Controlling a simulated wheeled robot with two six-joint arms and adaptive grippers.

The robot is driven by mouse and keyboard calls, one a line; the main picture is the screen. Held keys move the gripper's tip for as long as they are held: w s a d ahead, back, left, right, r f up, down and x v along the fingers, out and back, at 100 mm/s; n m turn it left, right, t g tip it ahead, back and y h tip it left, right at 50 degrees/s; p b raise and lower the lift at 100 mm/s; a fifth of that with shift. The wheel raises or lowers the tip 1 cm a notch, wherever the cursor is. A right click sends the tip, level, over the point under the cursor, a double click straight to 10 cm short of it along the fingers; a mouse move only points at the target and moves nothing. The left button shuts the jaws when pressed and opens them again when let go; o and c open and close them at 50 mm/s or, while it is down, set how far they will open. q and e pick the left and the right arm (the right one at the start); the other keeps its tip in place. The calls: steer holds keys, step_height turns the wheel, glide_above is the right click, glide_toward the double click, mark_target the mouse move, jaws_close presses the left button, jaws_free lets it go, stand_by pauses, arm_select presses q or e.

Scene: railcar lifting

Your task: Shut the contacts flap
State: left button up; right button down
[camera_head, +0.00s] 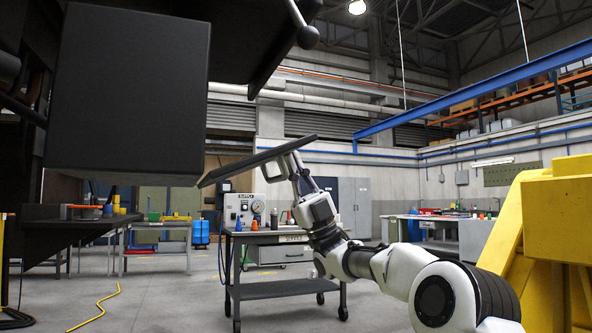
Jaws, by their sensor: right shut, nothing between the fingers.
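The contacts flap (240,168) is a thin dark panel seen nearly edge-on. It slopes up to the right from the lower right edge of a large black box (125,95) under the railcar, standing out from the box, so it is open. My right gripper (272,170) is shut and empty, just beneath the outer half of the flap. Its fingers look close against the flap's underside, but I cannot tell if they touch it. The box's inside is hidden. My left gripper is not in view.
A dark service cart (285,291) with a gauge panel (245,210) stands behind my right arm. A yellow lifting structure (545,235) is close on the right. A yellow hose (97,315) lies on the floor. A dark bar with a round knob (307,37) hangs above the flap.

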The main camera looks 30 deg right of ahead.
steer(key=a+r+h+p, duration=0.1)
steer(key=r+h+p, duration=0.1)
steer(key=r+p, duration=0.1)
steer(key=a+r+g+h+p, duration=0.1)
steer(key=a+r+h+p, duration=0.1)
steer(key=r+p, duration=0.2)
steer(key=w+a+r+h+p, duration=0.1)
steer(key=r+h+p, duration=0.1)
steer(key=p, duration=0.3)
steer(key=shift+a+r+g, duration=0.3)
steer(key=shift+a+r, duration=0.05)
steer(key=shift+r, duration=0.3)
steer(key=w+a+r+h+p, duration=0.1)
steer(key=a+r+p, duration=0.1)
steer(key=a+p, duration=0.1)
steer(key=w+a+r+g+h+p, duration=0.1)
steer(key=a+p, duration=0.2)
steer(key=a, duration=0.3)
steer(key=shift+r, duration=0.35)
steer(key=shift+w, duration=0.1)
